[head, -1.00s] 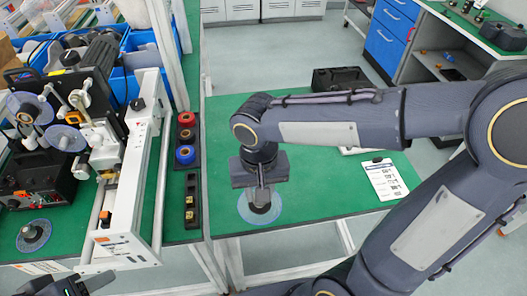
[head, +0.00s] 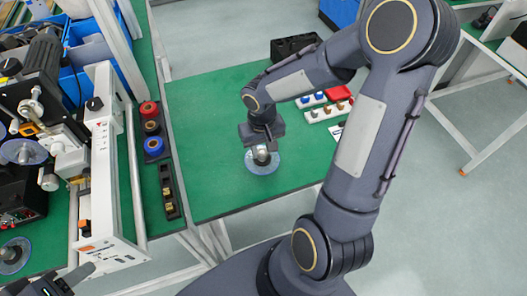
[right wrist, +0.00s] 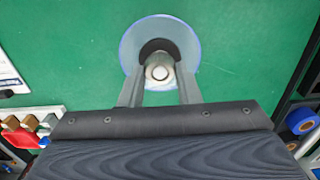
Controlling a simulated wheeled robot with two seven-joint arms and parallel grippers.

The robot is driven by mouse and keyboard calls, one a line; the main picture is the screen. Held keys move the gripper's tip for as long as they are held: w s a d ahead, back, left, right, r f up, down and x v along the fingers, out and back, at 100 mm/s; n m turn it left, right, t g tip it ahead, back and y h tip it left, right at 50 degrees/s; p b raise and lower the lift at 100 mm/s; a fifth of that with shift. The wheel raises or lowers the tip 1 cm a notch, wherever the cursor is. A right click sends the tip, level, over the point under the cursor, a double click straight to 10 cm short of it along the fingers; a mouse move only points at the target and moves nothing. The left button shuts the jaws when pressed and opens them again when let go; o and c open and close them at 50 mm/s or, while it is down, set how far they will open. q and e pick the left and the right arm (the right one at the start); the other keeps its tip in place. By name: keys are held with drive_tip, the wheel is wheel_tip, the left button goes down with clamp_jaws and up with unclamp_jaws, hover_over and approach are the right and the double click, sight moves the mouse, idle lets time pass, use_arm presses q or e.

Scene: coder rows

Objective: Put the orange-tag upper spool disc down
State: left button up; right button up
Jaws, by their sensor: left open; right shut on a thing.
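My right gripper (head: 261,148) is shut on the hub of a clear, blue-edged spool disc (head: 260,167) over the green table. The right wrist view shows the disc (right wrist: 188,47) lying flat to the table, with both fingers (right wrist: 158,88) at its dark hub and pale knob. I cannot tell whether it touches the table. No orange tag can be made out on it. My left gripper (head: 74,277) is open and empty at the bottom left, its tips partly cut off by the frame.
The green table (head: 215,185) is bare around the disc. Behind it are a black bin (head: 294,46) and a white rack (head: 328,111) with small coloured parts. At left stand tape rolls (head: 152,130), a black tray (head: 168,190) and a machine with similar discs (head: 24,152).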

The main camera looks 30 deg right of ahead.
sight(264, 150)
drive_tip(key=f, duration=0.4)
drive_tip(key=shift+w+d, duration=0.15)
drive_tip(key=shift+d, duration=0.2)
clamp_jaws()
drive_tip(key=o, duration=1.1)
unclamp_jaws()
